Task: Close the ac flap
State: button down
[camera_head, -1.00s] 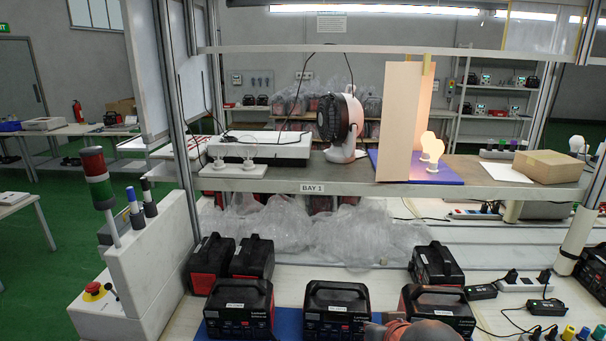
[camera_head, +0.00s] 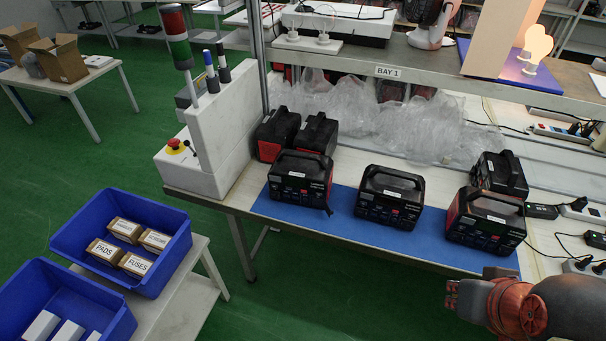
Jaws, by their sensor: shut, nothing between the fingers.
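Three black and red power stations stand in a front row on a blue mat (camera_head: 337,218): a left one (camera_head: 300,181), a middle one (camera_head: 390,196) and a right one (camera_head: 485,219). Their front panels face me. A small dark piece (camera_head: 328,210) juts from the lower right of the left station's front; I cannot tell whether it is an AC flap. No flap can be made out clearly on the others. My gripper (camera_head: 452,295) is at the lower right, in front of the bench edge and below the right station, apart from all stations. Its fingers are small here and hold nothing visible.
More power stations (camera_head: 316,133) stand behind the row. A grey control box (camera_head: 215,130) with a signal tower (camera_head: 177,38) stands at the bench's left end. Blue bins (camera_head: 120,215) are at lower left. A shelf (camera_head: 395,57) overhangs the bench's back.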

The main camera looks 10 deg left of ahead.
aim_at(302, 174)
jog(key=u, duration=0.25)
jog(key=l+u, duration=0.4)
jog(key=k+l+u, duration=0.15)
jog(key=u, duration=0.25)
jog(key=k+l+u, duration=0.2)
jog(key=u, duration=0.2)
jog(key=k+l+u, duration=0.4)
jog(key=k+l, duration=1.1)
jog(key=i+j, duration=0.2)
jog(key=i, duration=0.35)
jog(key=i+j+z, duration=0.1)
jog(key=i, duration=0.4)
jog(key=i+j, duration=0.3)
jog(key=i, duration=0.25)
jog(key=i+j+z, duration=0.1)
jog(key=i, duration=0.4)
jog(key=i+j, duration=0.4)
jog(key=i, duration=0.15)
jog(key=l+z, duration=0.05)
